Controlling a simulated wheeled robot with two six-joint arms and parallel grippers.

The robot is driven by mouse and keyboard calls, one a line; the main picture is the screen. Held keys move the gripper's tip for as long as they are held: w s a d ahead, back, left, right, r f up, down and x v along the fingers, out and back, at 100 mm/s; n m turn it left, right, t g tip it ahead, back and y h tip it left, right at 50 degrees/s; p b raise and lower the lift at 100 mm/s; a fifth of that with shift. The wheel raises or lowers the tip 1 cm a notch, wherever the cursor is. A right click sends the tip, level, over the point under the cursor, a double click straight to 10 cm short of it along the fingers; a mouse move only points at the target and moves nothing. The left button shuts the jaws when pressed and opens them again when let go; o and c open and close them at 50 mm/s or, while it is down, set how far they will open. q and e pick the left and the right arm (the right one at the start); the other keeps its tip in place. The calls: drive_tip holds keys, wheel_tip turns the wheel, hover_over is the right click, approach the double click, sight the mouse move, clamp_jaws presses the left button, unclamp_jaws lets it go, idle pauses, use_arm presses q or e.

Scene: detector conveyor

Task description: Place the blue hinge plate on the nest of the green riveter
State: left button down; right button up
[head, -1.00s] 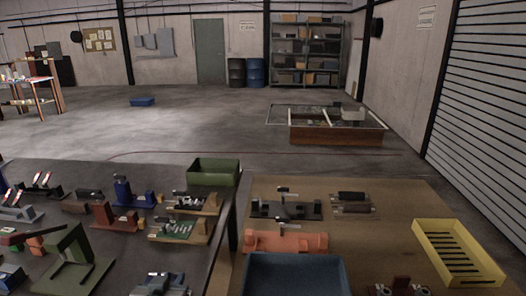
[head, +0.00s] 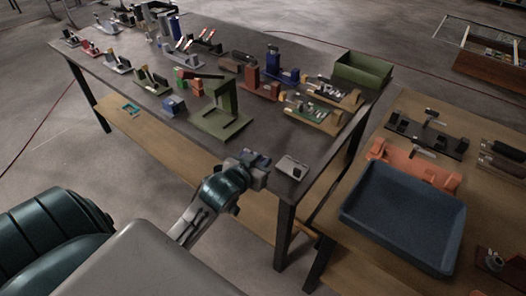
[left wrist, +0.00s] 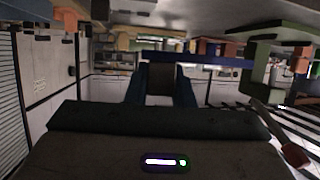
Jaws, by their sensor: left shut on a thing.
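The green riveter (head: 222,118) stands on the dark table, with a flat base and an upright frame; its nest is too small to make out. My left gripper (head: 258,166) is at the table's front edge, to the right of and nearer than the riveter. It is shut on a blue piece, which I take to be the blue hinge plate; in the left wrist view this plate (left wrist: 206,60) shows as a long blue bar across the fingers (left wrist: 160,88). In the head view the fingers mostly hide it. A green frame (left wrist: 262,62), probably the riveter, is to the right in the left wrist view. My right gripper is not in view.
A pale grey plate (head: 292,168) lies just right of my left gripper. A blue block (head: 174,106) sits left of the riveter, with several fixtures behind. A green bin (head: 362,70) is at the table's far right corner. A blue tray (head: 405,215) stands on the wooden table.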

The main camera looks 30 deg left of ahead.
use_arm(q)
drive_tip(key=s+a+f+m+h, duration=0.1)
drive_tip(key=s+a+f+h, duration=0.1)
drive_tip(key=s+a, duration=0.3)
drive_tip(key=shift+s+a+f+m, duration=0.2)
drive_tip(key=shift+a+f+m, duration=0.1)
drive_tip(key=shift+a, duration=0.3)
